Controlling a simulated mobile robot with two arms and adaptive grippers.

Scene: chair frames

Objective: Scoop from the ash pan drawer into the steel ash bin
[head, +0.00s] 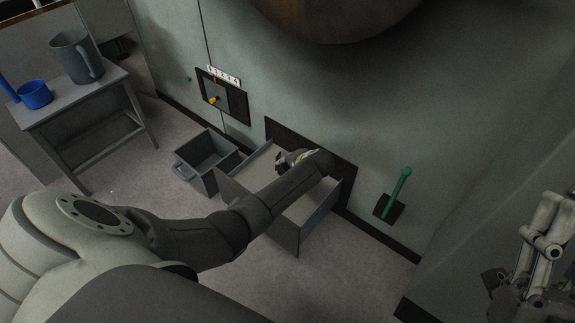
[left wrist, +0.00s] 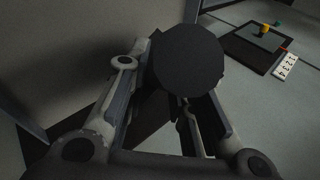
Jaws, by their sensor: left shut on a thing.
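The ash pan drawer (head: 318,212) is pulled out of the dark slot low in the wall. The steel ash bin (head: 192,178), a grey open box with a handle, stands on the floor just left of it. My left arm reaches across the drawer, and my left gripper (head: 290,158) is over its inner part. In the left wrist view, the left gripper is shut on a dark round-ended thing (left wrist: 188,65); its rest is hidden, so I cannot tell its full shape. My right gripper (head: 515,285) is at the lower right edge, away from the drawer; its jaw opening is unclear.
A wall panel with a yellow knob (head: 213,99) is above the bin. A green lever (head: 398,190) stands right of the drawer. Floor in front is clear.

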